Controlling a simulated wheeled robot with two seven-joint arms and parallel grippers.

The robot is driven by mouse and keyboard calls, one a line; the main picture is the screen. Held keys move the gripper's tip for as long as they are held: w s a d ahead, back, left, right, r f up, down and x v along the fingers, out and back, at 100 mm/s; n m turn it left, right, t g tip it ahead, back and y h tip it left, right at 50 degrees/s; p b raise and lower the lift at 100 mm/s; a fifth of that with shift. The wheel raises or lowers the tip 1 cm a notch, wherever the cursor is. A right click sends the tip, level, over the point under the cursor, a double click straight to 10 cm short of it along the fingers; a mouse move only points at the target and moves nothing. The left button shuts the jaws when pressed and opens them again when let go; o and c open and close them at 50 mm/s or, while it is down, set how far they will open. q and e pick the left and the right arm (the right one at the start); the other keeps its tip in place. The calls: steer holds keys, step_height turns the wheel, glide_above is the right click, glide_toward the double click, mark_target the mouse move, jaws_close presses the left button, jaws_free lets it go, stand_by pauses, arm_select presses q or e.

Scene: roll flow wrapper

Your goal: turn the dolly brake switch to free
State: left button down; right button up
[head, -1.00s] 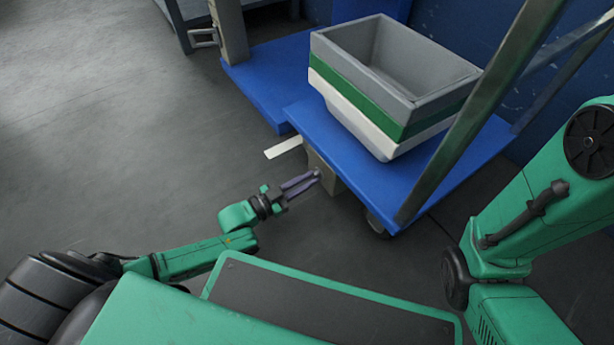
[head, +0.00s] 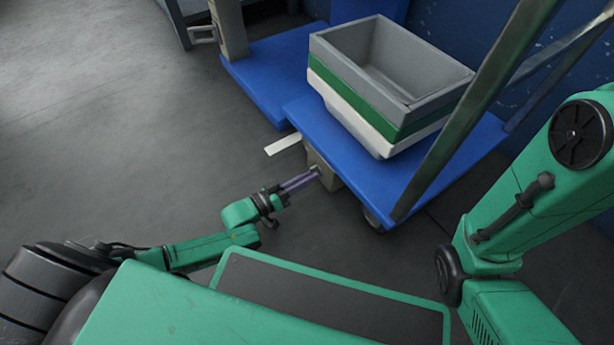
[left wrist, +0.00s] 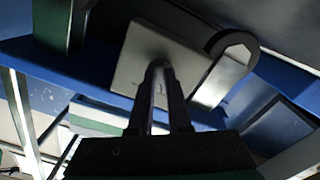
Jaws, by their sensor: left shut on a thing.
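The blue dolly (head: 345,165) stands right of centre in the head view. A beige switch box (head: 327,180) sits on its near corner, below the deck edge. My left gripper (head: 316,173) reaches it from the lower left, its fingers close together and shut on the small brake switch at the box's face. The switch is mostly hidden by the fingertips, so its setting cannot be read. In the left wrist view, the fingers (left wrist: 158,72) meet in front of the pale box face (left wrist: 135,65). My right gripper is out of view.
Stacked grey, green and white bins (head: 395,85) stand on the dolly. A grey upright post (head: 470,115) rises at its right end. A white strip (head: 284,144) sticks out left of the box. A second blue platform (head: 265,75) stands behind. The floor at left is clear.

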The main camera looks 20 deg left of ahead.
arm_select(q)
steer(key=shift+f, duration=0.15)
steer(key=c, duration=0.9)
jaws_free()
steer(key=shift+o, duration=0.2)
steer(key=p+v, duration=0.5)
steer(key=v, duration=0.9)
steer(key=shift+s+a, duration=0.2)
steer(key=shift+s, duration=0.1)
